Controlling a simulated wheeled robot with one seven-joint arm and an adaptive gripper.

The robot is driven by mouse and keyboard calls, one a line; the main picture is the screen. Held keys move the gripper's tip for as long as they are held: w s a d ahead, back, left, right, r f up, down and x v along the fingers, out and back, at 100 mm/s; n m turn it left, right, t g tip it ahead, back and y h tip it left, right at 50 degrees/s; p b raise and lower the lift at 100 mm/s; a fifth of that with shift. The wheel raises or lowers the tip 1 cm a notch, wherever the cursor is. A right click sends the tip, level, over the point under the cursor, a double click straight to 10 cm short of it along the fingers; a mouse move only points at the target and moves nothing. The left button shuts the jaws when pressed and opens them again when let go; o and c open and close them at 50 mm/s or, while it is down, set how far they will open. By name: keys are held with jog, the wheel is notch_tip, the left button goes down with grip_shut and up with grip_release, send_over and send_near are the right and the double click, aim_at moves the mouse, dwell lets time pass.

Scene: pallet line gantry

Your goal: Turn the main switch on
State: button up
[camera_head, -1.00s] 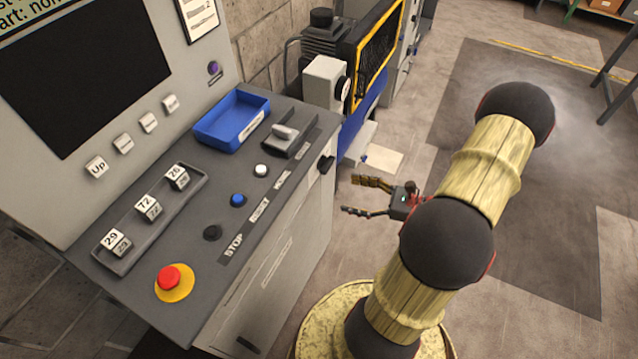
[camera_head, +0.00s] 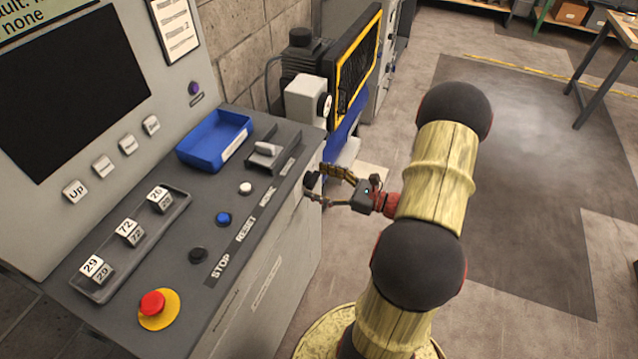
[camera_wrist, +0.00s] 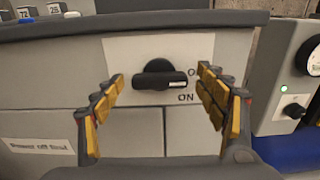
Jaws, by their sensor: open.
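The main switch is a black rotary knob (camera_wrist: 158,76) on a pale plate (camera_wrist: 125,48) on the side of the console. In the wrist view its handle lies about level, pointing right, between a partly hidden "O" label above and the "ON" label (camera_wrist: 186,97) below. In the head view the knob (camera_head: 311,181) sits at the console's right side. My gripper (camera_wrist: 158,88) is open, with one finger on each side of the knob in the wrist view. In the head view my gripper (camera_head: 328,186) is at the knob; I cannot tell whether it touches.
The console top holds a blue tray (camera_head: 215,140), a grey lever (camera_head: 266,149), push buttons and a red emergency stop (camera_head: 153,303). A machine with a green lamp (camera_wrist: 284,88) stands close on the right in the wrist view. Floor is open to the right.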

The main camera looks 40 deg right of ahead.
jog(key=shift+c, duration=1.4)
jog(key=c, duration=0.9)
